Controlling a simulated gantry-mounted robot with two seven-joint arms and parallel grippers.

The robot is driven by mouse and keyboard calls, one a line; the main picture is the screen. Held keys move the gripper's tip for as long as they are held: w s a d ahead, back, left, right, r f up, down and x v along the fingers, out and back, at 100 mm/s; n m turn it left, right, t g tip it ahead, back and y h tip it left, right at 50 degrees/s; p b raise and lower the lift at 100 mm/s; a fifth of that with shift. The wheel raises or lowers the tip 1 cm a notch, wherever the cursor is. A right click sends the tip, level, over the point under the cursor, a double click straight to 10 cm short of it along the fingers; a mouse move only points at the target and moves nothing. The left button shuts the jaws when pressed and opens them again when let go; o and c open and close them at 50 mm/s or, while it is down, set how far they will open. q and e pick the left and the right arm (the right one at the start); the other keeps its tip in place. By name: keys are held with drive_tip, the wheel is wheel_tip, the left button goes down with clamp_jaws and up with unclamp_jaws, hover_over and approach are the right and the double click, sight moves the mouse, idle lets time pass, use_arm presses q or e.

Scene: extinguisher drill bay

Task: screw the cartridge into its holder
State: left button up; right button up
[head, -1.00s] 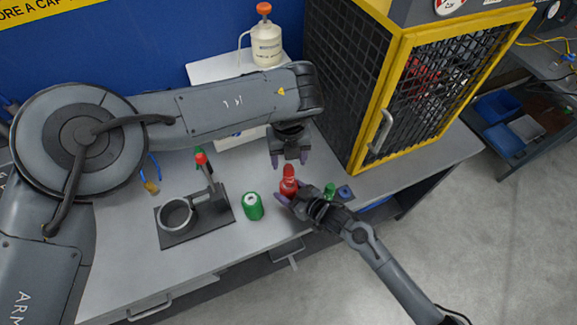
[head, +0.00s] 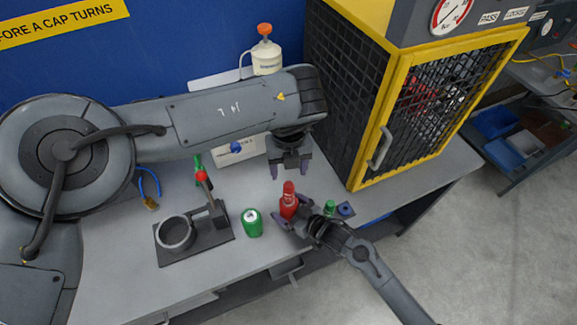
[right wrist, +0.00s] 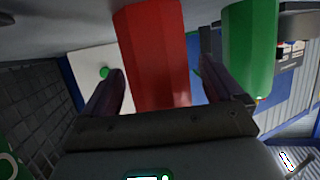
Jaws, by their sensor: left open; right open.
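A red cartridge (head: 288,207) with a narrower top stands upright on the bench, and it shows large in the right wrist view (right wrist: 157,50). My right gripper (head: 292,214) is open, with its fingers on either side of the red cartridge; I cannot tell whether they touch it. My left gripper (head: 290,170) is open and empty, pointing down just above and behind the cartridge's top. A dark ring-shaped holder (head: 175,233) sits on a black base plate (head: 211,240) to the left, with a red-knobbed post beside it. The ring looks empty.
A green can (head: 252,223) stands between the holder and the cartridge. A small green bottle (head: 329,209) and a blue piece (head: 345,210) are right of my right gripper. A yellow-framed mesh cage (head: 410,115) stands at the back right. A white spray bottle (head: 267,58) is behind.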

use_arm(q)
drive_tip(key=shift+r+p, duration=0.45)
use_arm(e)
drive_tip(key=v, duration=1.1)
